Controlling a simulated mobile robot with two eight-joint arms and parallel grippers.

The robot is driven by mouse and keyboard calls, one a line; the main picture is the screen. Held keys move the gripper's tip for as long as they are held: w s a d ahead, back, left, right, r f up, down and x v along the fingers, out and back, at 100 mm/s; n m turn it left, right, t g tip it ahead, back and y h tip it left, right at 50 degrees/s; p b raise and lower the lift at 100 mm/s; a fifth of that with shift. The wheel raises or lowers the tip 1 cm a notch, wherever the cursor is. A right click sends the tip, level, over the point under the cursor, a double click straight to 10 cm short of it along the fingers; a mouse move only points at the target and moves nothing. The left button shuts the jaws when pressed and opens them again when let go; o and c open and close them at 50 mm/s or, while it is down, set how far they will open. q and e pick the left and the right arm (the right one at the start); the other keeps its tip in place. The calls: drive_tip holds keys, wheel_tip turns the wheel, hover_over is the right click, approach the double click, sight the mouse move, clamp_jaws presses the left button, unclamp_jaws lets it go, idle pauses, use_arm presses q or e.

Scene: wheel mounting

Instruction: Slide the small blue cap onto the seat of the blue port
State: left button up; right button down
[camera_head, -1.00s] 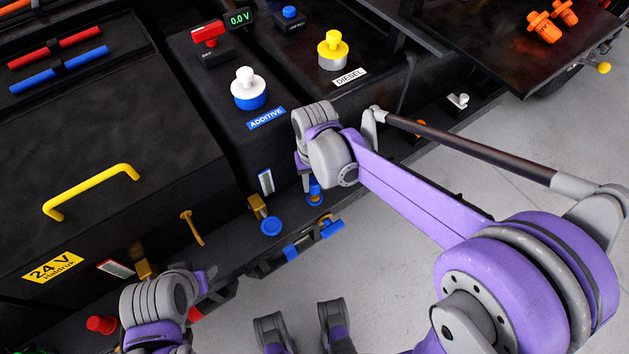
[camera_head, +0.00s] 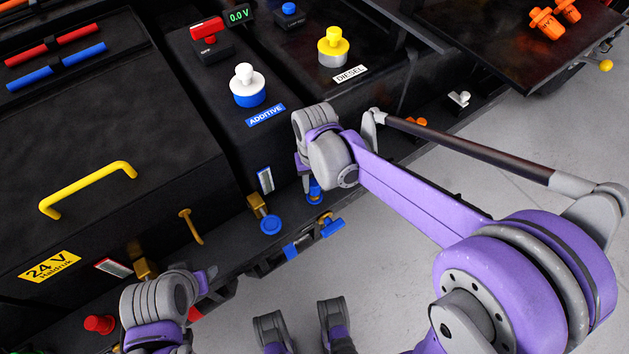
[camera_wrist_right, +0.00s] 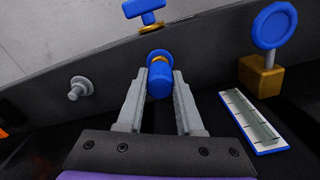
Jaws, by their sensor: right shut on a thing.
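The small blue cap (camera_wrist_right: 159,84) sits between the fingertips of my right gripper (camera_wrist_right: 160,80), which is shut on it. Just beyond the cap in the right wrist view is the blue port (camera_wrist_right: 157,54), with a brass ring at its mouth. The cap lines up closely with it; I cannot tell whether they touch. In the head view my right gripper (camera_head: 304,172) hangs over the port (camera_head: 314,199), and its wrist hides part of the cap. My left gripper (camera_head: 205,281) is at the lower left, mostly hidden behind its wrist.
A blue disc (camera_head: 270,224) on a brass block (camera_head: 257,204) stands left of the port. A blue T-handle (camera_head: 331,225) lies below it. A grey knob (camera_wrist_right: 79,88) is on the wall in the wrist view. The black housing (camera_head: 200,150) fills the left; grey floor lies right.

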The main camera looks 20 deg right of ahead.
drive_tip(key=shift+f+b, duration=0.6)
drive_tip(key=shift+f, duration=0.5)
drive_tip(key=shift+c, duration=2.3)
unclamp_jaws()
drive_tip(key=shift+r, duration=0.15)
wheel_tip(320, 180, up, 11)
drive_tip(key=shift+f+p, duration=0.15)
drive_tip(key=shift+p, duration=1)
